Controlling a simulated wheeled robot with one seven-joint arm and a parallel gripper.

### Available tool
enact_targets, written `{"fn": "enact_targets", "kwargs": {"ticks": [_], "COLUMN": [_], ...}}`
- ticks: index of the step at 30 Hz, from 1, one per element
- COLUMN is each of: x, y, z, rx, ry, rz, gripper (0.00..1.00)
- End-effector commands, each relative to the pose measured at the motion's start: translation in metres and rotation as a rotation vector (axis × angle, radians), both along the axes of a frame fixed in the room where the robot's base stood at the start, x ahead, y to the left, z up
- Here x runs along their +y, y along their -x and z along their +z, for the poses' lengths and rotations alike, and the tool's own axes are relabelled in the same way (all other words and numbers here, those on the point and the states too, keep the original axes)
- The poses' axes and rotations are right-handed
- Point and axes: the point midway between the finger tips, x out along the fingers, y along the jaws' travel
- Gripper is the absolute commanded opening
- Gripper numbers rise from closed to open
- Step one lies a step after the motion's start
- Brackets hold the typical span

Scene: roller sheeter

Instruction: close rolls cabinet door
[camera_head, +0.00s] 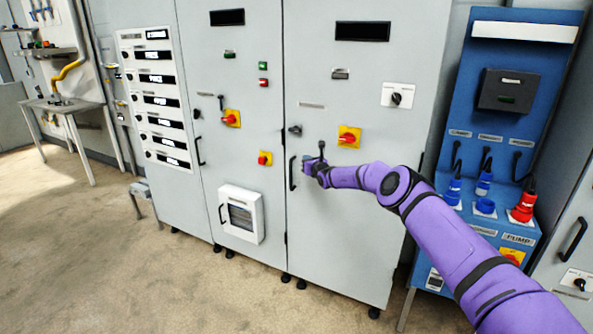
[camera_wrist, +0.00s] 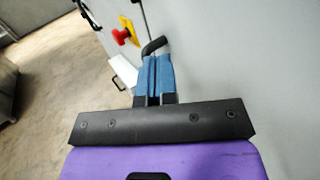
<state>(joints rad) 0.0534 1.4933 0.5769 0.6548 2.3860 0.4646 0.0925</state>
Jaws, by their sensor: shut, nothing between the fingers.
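A tall grey cabinet door (camera_head: 350,225) stands in the middle of the head view and looks flush, or nearly so, with the grey panel (camera_head: 245,160) to its left. I cannot read which door is the rolls cabinet's. A black vertical bar handle (camera_head: 292,173) is near its left edge. My gripper (camera_head: 307,164) is just right of this handle, close to the door face. In the wrist view its blue fingers (camera_wrist: 155,76) are together with nothing held. A black curved handle part (camera_wrist: 153,46) shows just beyond the fingertips; I cannot tell whether they touch. The grey door face (camera_wrist: 255,70) fills the right side.
A red-yellow switch (camera_head: 349,137) and a small black latch (camera_head: 295,130) are on the door front near my gripper. A white box (camera_head: 241,214) projects from the left panel. A blue pump panel (camera_head: 510,110) with plugs stands right. The floor (camera_head: 110,260) at left is clear.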

Motion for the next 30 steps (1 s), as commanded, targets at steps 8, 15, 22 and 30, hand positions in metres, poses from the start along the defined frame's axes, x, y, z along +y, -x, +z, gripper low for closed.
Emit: {"fn": "enact_targets", "kwargs": {"ticks": [8,15,22,30], "x": [0.013,0.029,0.042,0.055], "y": [0.02,0.047,0.068,0.08], "z": [0.001,0.0,0.0,0.026], "rx": [0.002,0.002,0.001,-0.041], "ry": [0.0,0.002,0.003,0.044], "rz": [0.001,0.001,0.0,0.041], "gripper": [0.0,0.0,0.0,0.0]}}
